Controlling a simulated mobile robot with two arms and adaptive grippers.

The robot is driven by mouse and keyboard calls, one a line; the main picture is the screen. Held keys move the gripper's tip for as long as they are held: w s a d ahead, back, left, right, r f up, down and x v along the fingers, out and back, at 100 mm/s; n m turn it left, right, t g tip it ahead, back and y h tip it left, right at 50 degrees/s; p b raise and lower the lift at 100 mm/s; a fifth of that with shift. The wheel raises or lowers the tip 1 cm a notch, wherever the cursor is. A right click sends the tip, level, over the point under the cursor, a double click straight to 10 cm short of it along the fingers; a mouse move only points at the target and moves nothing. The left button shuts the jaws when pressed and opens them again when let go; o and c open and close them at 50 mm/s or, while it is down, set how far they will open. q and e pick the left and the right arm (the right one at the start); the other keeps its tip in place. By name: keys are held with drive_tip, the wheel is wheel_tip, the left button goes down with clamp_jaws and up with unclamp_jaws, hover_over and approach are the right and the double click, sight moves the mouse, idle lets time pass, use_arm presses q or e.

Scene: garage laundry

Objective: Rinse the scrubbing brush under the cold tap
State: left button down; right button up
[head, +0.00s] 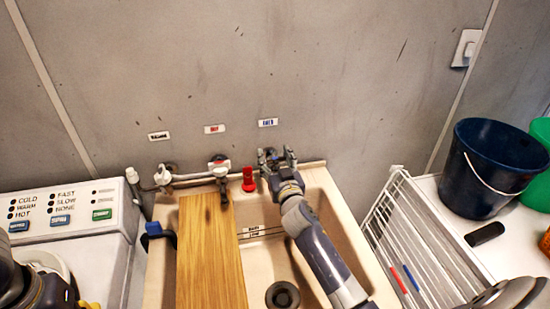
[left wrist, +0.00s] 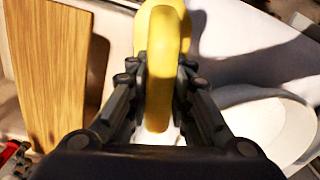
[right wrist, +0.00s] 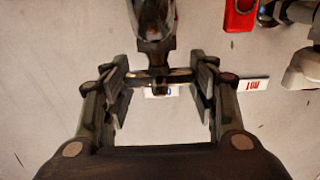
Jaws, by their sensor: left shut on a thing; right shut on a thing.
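My right gripper (head: 277,160) reaches over the sink (head: 330,205) to the cold tap, below the blue label (head: 267,122). In the right wrist view its fingers (right wrist: 162,85) are shut on the dark cross handle of the cold tap (right wrist: 160,75). My left gripper (left wrist: 160,85) is shut on a thick yellow piece, seemingly the handle of the scrubbing brush (left wrist: 158,70). The brush's bristles do not show. In the head view the left arm is at the lower left, over the washing machine side, away from the sink's basin. No running water is visible.
A wooden board (head: 210,255) covers the sink's left part; the drain (head: 282,295) lies right of it. The hot tap (head: 219,168) and a red object (head: 248,180) stand left of the cold tap. A white rack (head: 415,240) and navy bucket (head: 495,165) are right.

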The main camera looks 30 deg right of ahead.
use_arm(q)
wheel_tip(320, 180, up, 3)
drive_tip(key=p, duration=0.2)
drive_tip(key=shift+p, duration=0.3)
use_arm(e)
drive_tip(key=n+y, duration=0.1)
drive_tip(key=y, duration=0.1)
drive_tip(key=shift+d+r+n+y, duration=0.1)
drive_tip(key=shift+r+n+y, duration=0.1)
drive_tip(key=shift+n+y, duration=0.2)
use_arm(q)
drive_tip(key=shift+r+p, duration=0.45)
drive_tip(key=shift+r, duration=0.05)
use_arm(e)
drive_tip(key=shift+f+n+y, duration=0.2)
drive_tip(key=shift+n+y, duration=0.5)
drive_tip(key=shift+y, duration=0.4)
drive_tip(key=o, duration=1.1)
drive_tip(key=s, duration=1.2)
drive_tip(key=shift+d, duration=0.2)
